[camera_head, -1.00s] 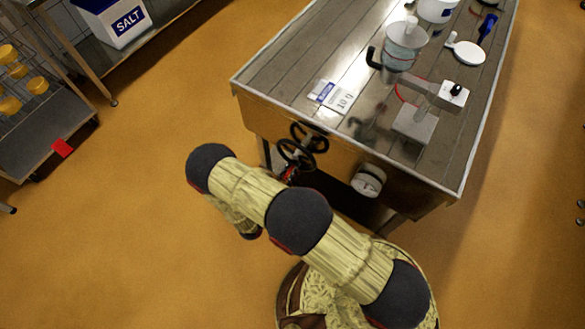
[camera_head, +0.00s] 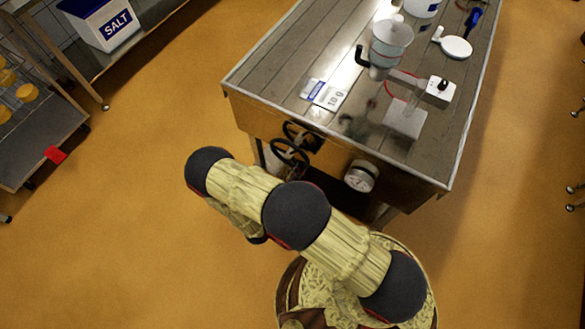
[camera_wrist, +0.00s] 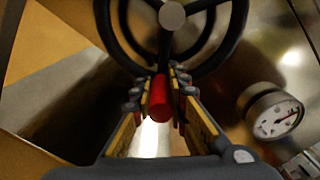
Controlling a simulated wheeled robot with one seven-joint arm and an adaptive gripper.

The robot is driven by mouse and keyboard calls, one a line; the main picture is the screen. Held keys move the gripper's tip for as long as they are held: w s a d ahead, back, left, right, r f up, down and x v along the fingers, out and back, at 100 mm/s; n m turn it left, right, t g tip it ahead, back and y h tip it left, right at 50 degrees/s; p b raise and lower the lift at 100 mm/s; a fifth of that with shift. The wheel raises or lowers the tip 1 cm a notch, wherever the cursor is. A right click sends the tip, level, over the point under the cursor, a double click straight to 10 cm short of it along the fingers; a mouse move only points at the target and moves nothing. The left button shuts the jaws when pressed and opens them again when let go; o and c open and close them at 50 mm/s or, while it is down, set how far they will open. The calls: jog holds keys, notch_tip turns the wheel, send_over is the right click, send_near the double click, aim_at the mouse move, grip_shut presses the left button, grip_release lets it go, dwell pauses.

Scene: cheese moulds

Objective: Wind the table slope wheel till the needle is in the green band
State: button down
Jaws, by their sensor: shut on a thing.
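The black slope wheel (camera_head: 286,158) is on the end panel of the metal table (camera_head: 258,113). In the wrist view its dark rim and spokes (camera_wrist: 233,30) and grey hub (camera_wrist: 172,15) fill the top. My gripper (camera_wrist: 159,88) is shut on the wheel's red handle (camera_wrist: 160,104), which lies between the two fingers. In the head view my arm hides most of the gripper. A round white gauge (camera_head: 360,177) is on the same panel, right of the wheel. It also shows in the wrist view (camera_wrist: 274,117), with a dark needle; I cannot make out a green band.
On the tabletop are a label card (camera_head: 323,94), a clear cup (camera_head: 391,42), a white box device (camera_head: 436,91) and a white round paddle (camera_head: 456,46). A shelf with a salt bin (camera_head: 100,22) is at upper left.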

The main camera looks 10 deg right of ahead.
jog(key=shift+s+d+r+n+p, duration=0.3)
jog(key=shift+d+r+n, duration=0.15)
jog(key=shift+n, duration=0.55)
jog(key=c, duration=1.7)
grip_release()
jog(key=shift+s, duration=0.1)
jog(key=v, duration=1.2)
